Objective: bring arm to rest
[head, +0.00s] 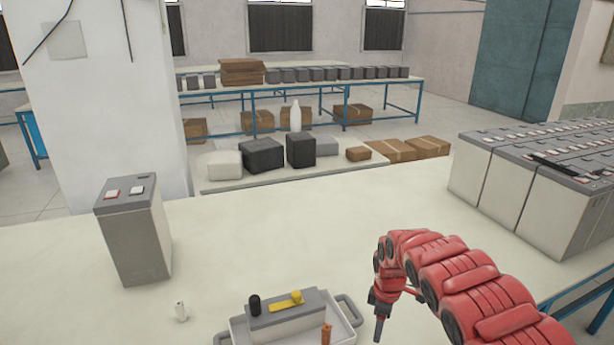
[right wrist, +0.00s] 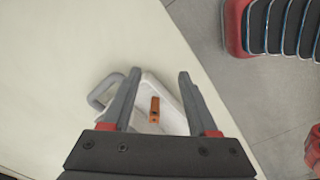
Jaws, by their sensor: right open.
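My right arm, red and segmented, comes in from the lower right in the head view. Its gripper (head: 379,318) hangs pointing down just right of a white tray (head: 351,318) at the table's front. In the right wrist view the two dark fingers (right wrist: 156,92) are spread apart with nothing between them touching. Beyond them the tray (right wrist: 172,108) shows, with an orange piece (right wrist: 154,108) in it. The orange piece also shows in the head view (head: 326,334). My left gripper is not in view.
The tray holds a grey box (head: 287,312). Rows of batteries (head: 545,200) stand at the right. The middle of the table is clear.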

